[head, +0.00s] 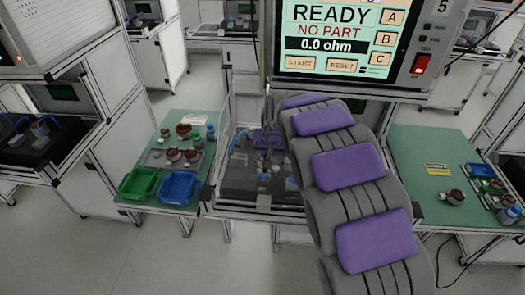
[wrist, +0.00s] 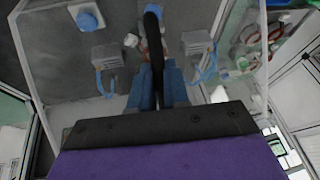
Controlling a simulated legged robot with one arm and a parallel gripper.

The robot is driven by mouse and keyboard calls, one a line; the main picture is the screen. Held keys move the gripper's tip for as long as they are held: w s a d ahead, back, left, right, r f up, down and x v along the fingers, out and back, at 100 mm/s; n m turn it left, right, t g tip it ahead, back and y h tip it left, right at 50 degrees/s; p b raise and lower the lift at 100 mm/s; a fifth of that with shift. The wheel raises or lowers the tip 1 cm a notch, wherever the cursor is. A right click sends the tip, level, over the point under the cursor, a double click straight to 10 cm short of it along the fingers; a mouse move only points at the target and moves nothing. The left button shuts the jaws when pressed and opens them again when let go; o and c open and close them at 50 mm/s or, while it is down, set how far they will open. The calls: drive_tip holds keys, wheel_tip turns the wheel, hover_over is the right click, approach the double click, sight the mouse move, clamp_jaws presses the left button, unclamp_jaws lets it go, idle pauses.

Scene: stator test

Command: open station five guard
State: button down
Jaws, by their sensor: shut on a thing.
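Station five's screen (head: 335,30) reads READY, NO PART, 0.0 ohm. Below it is the clear guard (head: 224,135) around the dark test fixture (head: 240,180). In the wrist view the guard's pale frame edge (wrist: 264,42) runs beside my gripper. My gripper (head: 269,152) is at the guard, partly hidden by my arm. In the wrist view my gripper (wrist: 158,88) has its blue fingers closed around a dark upright bar (wrist: 153,32), which looks like the guard's handle. How far the guard stands open is hard to tell.
A green side table (head: 140,203) on the left holds a green bin (head: 138,184), a blue bin (head: 179,187) and brown parts. Another green table (head: 415,165) on the right holds a part and bottles. The grey floor in front is clear.

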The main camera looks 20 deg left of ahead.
drive_tip(key=w+d, duration=0.4)
drive_tip(key=d, duration=1.2)
drive_tip(key=w+d, duration=0.3)
drive_tip(key=d, duration=1.3)
drive_tip(key=shift+w+p, duration=0.3)
drive_tip(key=shift+w, duration=0.05)
drive_tip(key=c, duration=1.1)
unclamp_jaws()
drive_tip(key=shift+r, duration=0.1)
drive_tip(key=p+v, duration=0.2)
drive_tip(key=v, duration=1.5)
drive_tip(key=shift+w, duration=0.1)
